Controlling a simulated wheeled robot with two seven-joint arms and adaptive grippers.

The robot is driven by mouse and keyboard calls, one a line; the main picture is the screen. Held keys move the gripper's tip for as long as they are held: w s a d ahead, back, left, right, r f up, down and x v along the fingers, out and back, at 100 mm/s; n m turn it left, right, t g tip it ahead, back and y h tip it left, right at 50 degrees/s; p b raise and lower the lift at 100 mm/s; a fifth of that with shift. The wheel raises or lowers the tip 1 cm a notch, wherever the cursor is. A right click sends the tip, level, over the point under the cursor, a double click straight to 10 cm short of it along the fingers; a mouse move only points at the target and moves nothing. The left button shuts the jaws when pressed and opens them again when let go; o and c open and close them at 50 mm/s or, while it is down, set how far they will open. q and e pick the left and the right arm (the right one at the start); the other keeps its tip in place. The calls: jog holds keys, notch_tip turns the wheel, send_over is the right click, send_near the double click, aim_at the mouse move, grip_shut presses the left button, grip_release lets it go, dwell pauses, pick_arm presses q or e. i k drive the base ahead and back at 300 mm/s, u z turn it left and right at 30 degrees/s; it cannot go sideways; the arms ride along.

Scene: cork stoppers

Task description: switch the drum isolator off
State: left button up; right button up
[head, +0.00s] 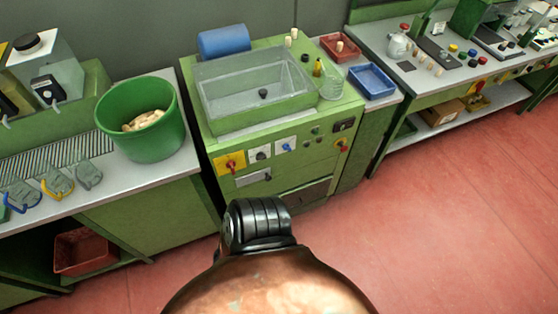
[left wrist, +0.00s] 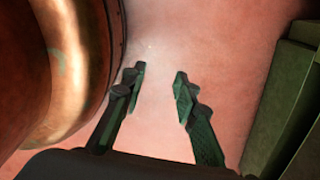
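The green machine (head: 195,120) stands in the middle of the head view. Its front panel carries a red rotary switch on a yellow plate (head: 231,162) at the left, a black knob on a white plate (head: 259,154) and a blue knob on a white plate (head: 286,146). A second red and yellow control (head: 341,145) sits at the panel's right. Labels are too small to read, so I cannot tell which is the drum isolator. My left gripper (left wrist: 160,78) is open and empty over the red floor in the left wrist view. Neither gripper shows in the head view.
A green bucket (head: 122,143) of corks stands on the left counter. A blue tray (head: 372,82) and a red tray (head: 338,48) are right of the machine. A green-grey panel (left wrist: 285,105) edges the left wrist view. Red floor is clear at right.

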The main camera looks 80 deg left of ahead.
aim_at(231, 165)
jog(key=i, duration=1.15)
jog(key=u, duration=3.5)
